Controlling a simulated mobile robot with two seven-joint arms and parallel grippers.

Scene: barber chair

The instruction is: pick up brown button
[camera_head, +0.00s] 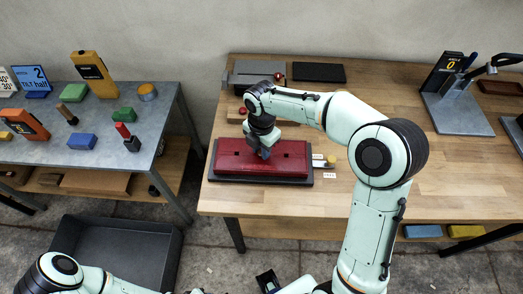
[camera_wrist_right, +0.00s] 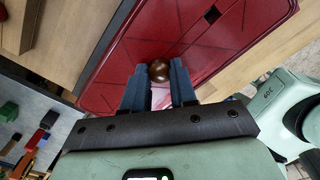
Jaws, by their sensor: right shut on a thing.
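The brown button (camera_wrist_right: 159,71) is a small shiny round knob, seen in the right wrist view between the fingertips of my right gripper (camera_wrist_right: 160,76). The dark fingers are shut on its sides. Just behind it is a dark red padded panel (camera_wrist_right: 215,35) with seam lines; I cannot tell whether the button touches it. In the head view my right gripper (camera_head: 265,152) points down at the middle of the red panel (camera_head: 292,160), and the button is hidden there. My left arm enters at the lower left, but its gripper does not show.
The panel lies on a black base on the wooden table (camera_head: 330,205). A grey vise-like device (camera_head: 255,72) and a black mat (camera_head: 319,72) are behind. A metal stand (camera_head: 455,105) is at right. A grey bench (camera_head: 95,160) with several coloured blocks is at left, above a dark bin (camera_head: 120,250).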

